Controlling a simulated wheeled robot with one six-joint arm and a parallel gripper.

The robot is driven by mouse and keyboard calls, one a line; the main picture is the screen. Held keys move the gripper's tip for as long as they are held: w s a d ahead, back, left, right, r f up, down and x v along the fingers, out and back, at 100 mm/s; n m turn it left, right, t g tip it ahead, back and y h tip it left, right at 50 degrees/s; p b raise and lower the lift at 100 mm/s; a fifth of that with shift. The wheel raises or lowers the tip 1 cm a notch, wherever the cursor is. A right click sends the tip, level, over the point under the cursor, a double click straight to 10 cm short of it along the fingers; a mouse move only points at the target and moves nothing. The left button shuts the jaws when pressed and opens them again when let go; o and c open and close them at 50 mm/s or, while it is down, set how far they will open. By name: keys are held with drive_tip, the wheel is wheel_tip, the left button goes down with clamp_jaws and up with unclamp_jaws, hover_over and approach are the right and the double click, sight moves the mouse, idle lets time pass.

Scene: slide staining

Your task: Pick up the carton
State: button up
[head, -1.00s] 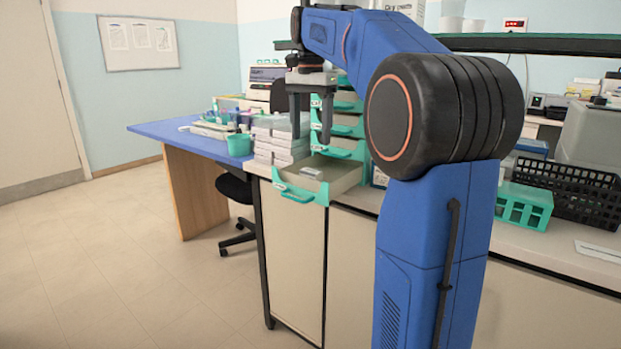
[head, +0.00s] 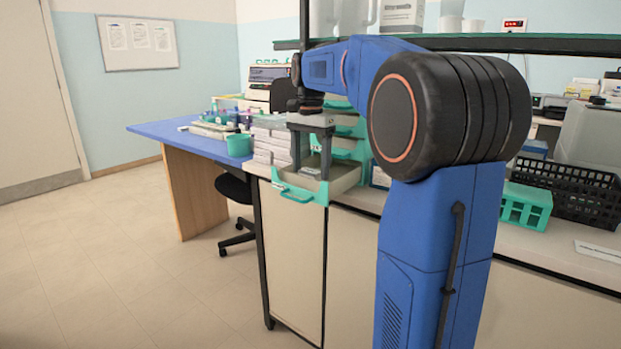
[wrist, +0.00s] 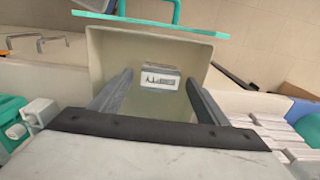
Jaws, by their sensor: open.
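The carton (wrist: 159,77) is a small pale box with a dark printed mark on its label. It lies in the open beige drawer (wrist: 105,50) with a teal front. In the head view the carton (head: 312,172) shows small, between my gripper's fingers. My gripper (head: 311,178) is open, fingers pointing down over the drawer. In the wrist view my gripper (wrist: 158,82) has one finger to each side of the carton, with gaps on both sides. I cannot tell exactly how far the fingertips are above the carton.
Stacked grey-white boxes (head: 271,142) stand left of the drawer unit. A black basket (head: 570,190) and a teal rack (head: 526,205) are at the right. The floor in front is free.

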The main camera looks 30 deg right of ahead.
sight(311, 171)
drive_tip(key=c, duration=1.1)
wheel_tip(311, 171, up, 10)
drive_tip(key=shift+r, duration=0.1)
